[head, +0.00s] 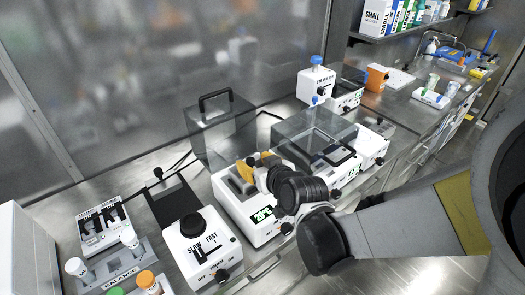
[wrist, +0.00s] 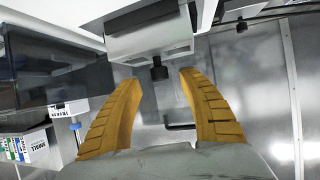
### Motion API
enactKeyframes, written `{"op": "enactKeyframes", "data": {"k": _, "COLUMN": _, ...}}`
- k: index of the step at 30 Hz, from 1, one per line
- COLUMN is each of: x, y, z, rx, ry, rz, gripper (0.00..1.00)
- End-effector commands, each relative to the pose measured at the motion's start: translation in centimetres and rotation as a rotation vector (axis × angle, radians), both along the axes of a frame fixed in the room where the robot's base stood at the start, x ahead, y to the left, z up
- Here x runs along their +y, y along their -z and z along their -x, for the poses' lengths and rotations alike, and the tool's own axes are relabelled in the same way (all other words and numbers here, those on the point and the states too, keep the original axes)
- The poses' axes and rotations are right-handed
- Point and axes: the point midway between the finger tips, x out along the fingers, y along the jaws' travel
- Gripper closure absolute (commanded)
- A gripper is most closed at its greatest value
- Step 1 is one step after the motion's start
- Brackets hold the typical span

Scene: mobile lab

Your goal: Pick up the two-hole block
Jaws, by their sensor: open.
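My gripper (head: 248,170) has yellow fingers and is over the white heater (head: 238,207) with a green display in the head view. In the wrist view my gripper (wrist: 160,80) has its fingers spread, with nothing clamped between them. A grey metal block (wrist: 150,42) with a short black knob (wrist: 160,71) shows just beyond the fingertips. The knob lies in line with the gap, and I cannot tell whether the fingers touch anything. In the head view my gripper and wrist cover much of the heater's top.
The heater's clear lid (head: 218,125) stands raised behind it. A second heater with a closed clear lid (head: 315,135) is on the right. A white SLOW/FAST device (head: 200,245) stands at front left. A rack with capped tubes (head: 122,272) is farther left. A wall rises behind the bench.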

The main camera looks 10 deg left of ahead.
Motion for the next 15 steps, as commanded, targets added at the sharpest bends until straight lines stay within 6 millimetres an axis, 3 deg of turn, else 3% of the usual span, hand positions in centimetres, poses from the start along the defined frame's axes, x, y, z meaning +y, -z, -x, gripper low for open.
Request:
{"op": "enactKeyframes", "data": {"k": 4, "x": 1.3, "y": 1.2, "z": -1.5, "rx": 0.001, "ry": 0.000, "rz": -0.001, "gripper": 0.52}}
{"op": "enactKeyframes", "data": {"k": 11, "x": 1.4, "y": 1.1, "z": -1.8, "rx": 0.001, "ry": 0.000, "rz": -0.001, "gripper": 0.52}}
{"op": "enactKeyframes", "data": {"k": 15, "x": 1.4, "y": 1.1, "z": -1.7, "rx": 0.001, "ry": 0.000, "rz": -0.001, "gripper": 0.90}}
